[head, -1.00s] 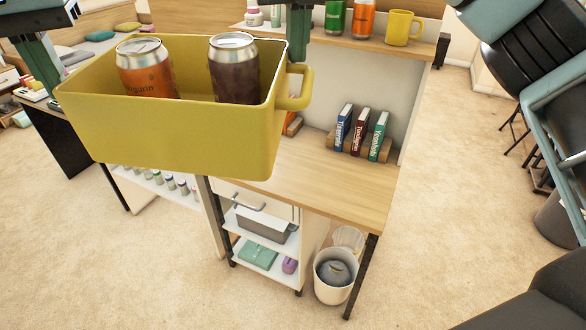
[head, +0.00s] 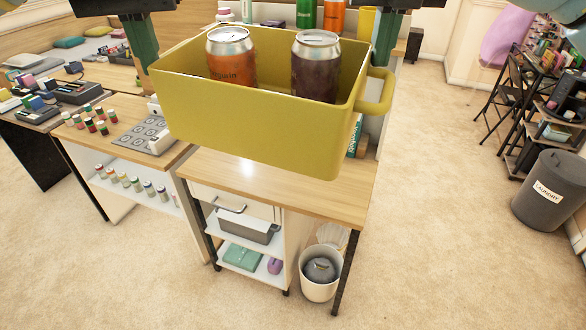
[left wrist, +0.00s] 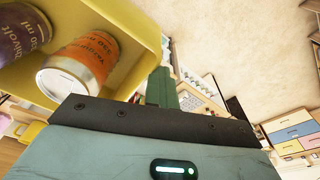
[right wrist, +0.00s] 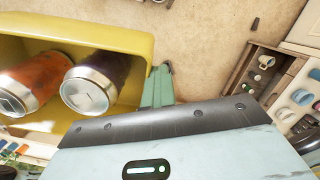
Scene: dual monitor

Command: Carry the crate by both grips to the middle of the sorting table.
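The yellow crate (head: 260,125) hangs in the air, roughly level, above the wooden desk (head: 290,190). An orange can (head: 231,62) and a dark purple can (head: 316,70) stand inside it. My left gripper (head: 143,50) is at the crate's left end; the grip there is hidden. My right gripper (head: 387,45) is at the right end, by the yellow grip (head: 380,92). Both appear shut on the crate, which they hold up between them. In the wrist views the green fingers meet the crate's ends (left wrist: 130,50) (right wrist: 140,60). No table is marked as the sorting table.
A lower table (head: 115,135) at left holds small bottles and a grey tray. Behind the crate, a raised shelf carries a green can (head: 305,14), an orange can and a partly hidden yellow mug. A white bin (head: 318,275) stands under the desk; a laundry bin (head: 550,190) stands at right.

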